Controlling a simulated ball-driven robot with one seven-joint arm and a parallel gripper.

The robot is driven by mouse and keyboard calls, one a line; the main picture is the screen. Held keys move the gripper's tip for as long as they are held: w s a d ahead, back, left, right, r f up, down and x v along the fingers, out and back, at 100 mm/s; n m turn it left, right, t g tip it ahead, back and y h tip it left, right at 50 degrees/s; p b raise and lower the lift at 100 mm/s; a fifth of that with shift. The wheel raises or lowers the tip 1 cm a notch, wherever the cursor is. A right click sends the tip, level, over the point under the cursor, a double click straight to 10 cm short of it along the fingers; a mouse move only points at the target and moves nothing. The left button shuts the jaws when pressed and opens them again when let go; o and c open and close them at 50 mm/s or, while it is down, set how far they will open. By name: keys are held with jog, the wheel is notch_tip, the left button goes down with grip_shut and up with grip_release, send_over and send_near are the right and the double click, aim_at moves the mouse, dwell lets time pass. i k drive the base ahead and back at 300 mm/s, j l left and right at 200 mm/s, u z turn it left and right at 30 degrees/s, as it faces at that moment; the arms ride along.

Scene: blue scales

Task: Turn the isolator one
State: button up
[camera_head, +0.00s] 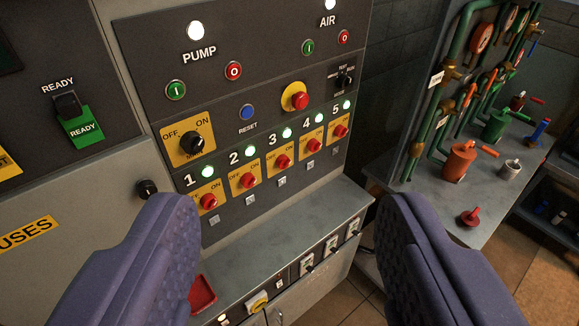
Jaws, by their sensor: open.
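Isolator one (208,201) is a red rotary knob on a yellow OFF/ON plate, under the white number 1 at the lower left of the isolator row. A white-green lamp (207,171) glows above it. Isolators two (247,180), three (282,161), four (313,145) and five (340,131) run up to the right, each a similar red knob with a lit lamp. My gripper (292,222) is open and empty, its two purple padded fingers wide apart in front of the panel. The left finger tip is just below and left of isolator one, apparently not touching it.
A black main OFF/ON knob (192,143) sits above isolator one. A red emergency button (299,100) and blue reset button (247,112) are higher. A grey ledge (300,226) juts out below the panel. A workbench (440,195) with pipes and canisters stands at right.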

aim_at(209, 201)
jog(key=u, duration=0.45)
jog(key=i+j+z, duration=0.4)
jog(key=i+j, duration=0.35)
jog(key=i, duration=0.05)
